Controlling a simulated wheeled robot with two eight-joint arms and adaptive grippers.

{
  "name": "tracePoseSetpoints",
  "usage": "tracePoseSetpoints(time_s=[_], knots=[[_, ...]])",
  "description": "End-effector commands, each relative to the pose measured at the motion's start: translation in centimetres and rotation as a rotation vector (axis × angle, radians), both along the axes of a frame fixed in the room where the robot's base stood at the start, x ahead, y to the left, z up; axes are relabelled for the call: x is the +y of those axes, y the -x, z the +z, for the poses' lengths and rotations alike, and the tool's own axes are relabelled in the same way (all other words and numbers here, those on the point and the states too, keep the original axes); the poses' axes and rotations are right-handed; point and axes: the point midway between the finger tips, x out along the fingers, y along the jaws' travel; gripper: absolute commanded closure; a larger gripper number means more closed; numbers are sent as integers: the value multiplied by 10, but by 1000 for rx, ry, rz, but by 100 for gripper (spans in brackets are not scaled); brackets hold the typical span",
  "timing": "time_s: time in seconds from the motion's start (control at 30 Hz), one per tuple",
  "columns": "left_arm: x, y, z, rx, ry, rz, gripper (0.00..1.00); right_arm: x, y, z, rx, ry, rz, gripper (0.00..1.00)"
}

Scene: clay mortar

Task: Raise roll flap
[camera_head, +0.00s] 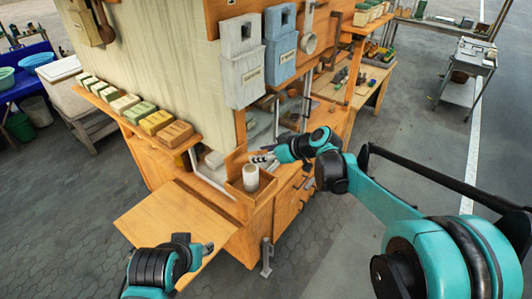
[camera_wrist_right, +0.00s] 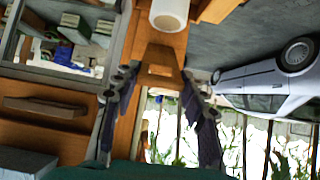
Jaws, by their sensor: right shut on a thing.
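A white roll (camera_head: 250,177) stands upright in a small wooden tray (camera_head: 262,192) at the cart's corner. A wooden panel that looks like the roll flap (camera_head: 236,160) stands up behind the roll. My right gripper (camera_head: 262,157) is just behind the roll at this panel. In the right wrist view the fingers (camera_wrist_right: 160,80) are on both sides of a wooden piece of the flap (camera_wrist_right: 160,55), with the roll (camera_wrist_right: 168,14) beyond it. The grip itself is partly hidden in the head view. My left gripper (camera_head: 208,247) is low over the fold-out board; its fingers are too small to judge.
The fold-out wooden board (camera_head: 150,215) extends at the front left. Several coloured blocks (camera_head: 157,122) line a shelf on the left. Grey and blue boxes (camera_head: 281,45) hang above the right gripper. A metal post (camera_head: 267,257) stands below the tray. Paved floor is open around.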

Motion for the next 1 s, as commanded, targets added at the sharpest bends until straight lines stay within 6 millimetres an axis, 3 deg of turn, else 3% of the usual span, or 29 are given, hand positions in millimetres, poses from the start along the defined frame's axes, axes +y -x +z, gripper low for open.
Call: tracePoseSetpoints(time_s=[0.03,0.3,1.0], knots=[[0,0,13,0,0,0,60,5,-3,13,26,36,4,100],[0,0,36,0,0,0,60,25,-17,33,172,237,4,100],[0,0,45,0,0,0,60,55,-40,51,206,282,-1,100]])
